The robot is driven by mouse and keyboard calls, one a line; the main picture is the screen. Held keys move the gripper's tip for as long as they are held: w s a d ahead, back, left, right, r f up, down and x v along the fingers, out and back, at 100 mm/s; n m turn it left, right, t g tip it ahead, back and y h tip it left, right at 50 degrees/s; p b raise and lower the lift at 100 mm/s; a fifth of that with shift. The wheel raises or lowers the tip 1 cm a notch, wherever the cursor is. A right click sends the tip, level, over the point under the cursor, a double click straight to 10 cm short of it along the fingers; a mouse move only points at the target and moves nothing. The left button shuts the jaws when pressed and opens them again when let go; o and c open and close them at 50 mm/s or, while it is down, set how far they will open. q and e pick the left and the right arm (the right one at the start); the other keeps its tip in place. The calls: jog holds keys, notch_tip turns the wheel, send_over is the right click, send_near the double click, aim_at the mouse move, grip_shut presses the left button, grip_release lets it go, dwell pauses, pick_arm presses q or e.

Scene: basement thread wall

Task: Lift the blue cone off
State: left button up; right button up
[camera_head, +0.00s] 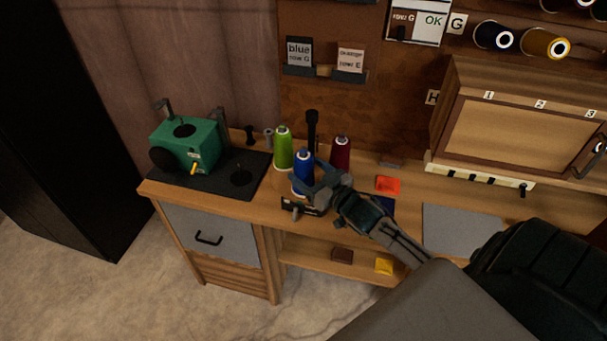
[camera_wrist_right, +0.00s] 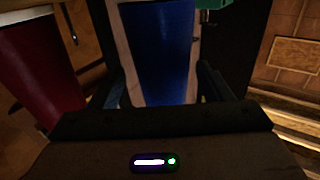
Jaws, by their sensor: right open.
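The blue cone (camera_head: 303,165) of thread stands upright on the wooden bench, in front of a black post (camera_head: 312,127). My right gripper (camera_head: 312,192) reaches in from the lower right and is at the blue cone's lower part. In the right wrist view the blue cone (camera_wrist_right: 160,50) stands between the two open fingers (camera_wrist_right: 162,88), with a gap on each side. The cone's base is partly hidden by the gripper. My left gripper is not in view.
A green cone (camera_head: 283,149) and a dark red cone (camera_head: 341,153) stand close by; the red one (camera_wrist_right: 40,70) also shows in the wrist view. A green machine (camera_head: 187,141) sits at the left. A grey mat (camera_head: 462,229) lies at the right.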

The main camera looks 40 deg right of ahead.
jog(key=shift+w+a+f+b, duration=0.1)
jog(key=shift+w+f+b, duration=0.05)
jog(key=shift+w+b, duration=0.3)
jog(key=shift+w+a+b, duration=0.1)
jog(key=shift+w+b, duration=0.1)
jog(key=shift+b, duration=0.15)
jog(key=shift+w+a+b, duration=0.15)
jog(key=shift+w+b, duration=0.25)
jog(key=shift+w, duration=0.85)
jog(key=shift+c, duration=0.2)
jog(key=c, duration=1.1)
